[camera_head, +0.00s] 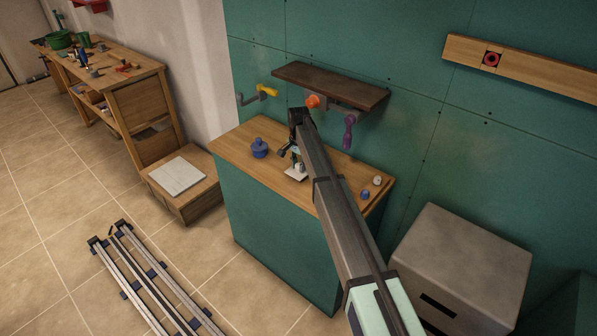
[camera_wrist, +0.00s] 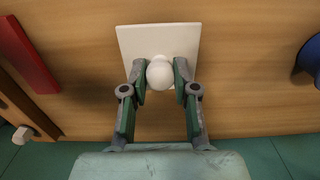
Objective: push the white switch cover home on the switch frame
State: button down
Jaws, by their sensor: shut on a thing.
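The white switch cover (camera_wrist: 133,45) is a square plate with a round white knob (camera_wrist: 160,75). My gripper (camera_wrist: 160,79) is shut on the knob, one finger on each side. In the head view my gripper (camera_head: 297,158) is low over the wooden bench top, with the cover (camera_head: 295,175) under it. I cannot tell whether the cover touches the bench. A dark square with a red ring (camera_head: 491,59), which looks like the switch frame, sits on a wooden board (camera_head: 545,75) on the green wall at the right, well away from my gripper.
A blue pot (camera_head: 259,148) stands on the bench (camera_head: 235,150). A dark shelf (camera_head: 330,86) with yellow, orange and purple handles sticks out of the wall above it. A red block (camera_wrist: 25,55) lies left in the wrist view. A grey box (camera_head: 462,255) stands right of the bench.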

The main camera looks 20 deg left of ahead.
aim_at(298, 164)
jog(key=shift+r+p, duration=0.95)
jog(key=shift+r, duration=2)
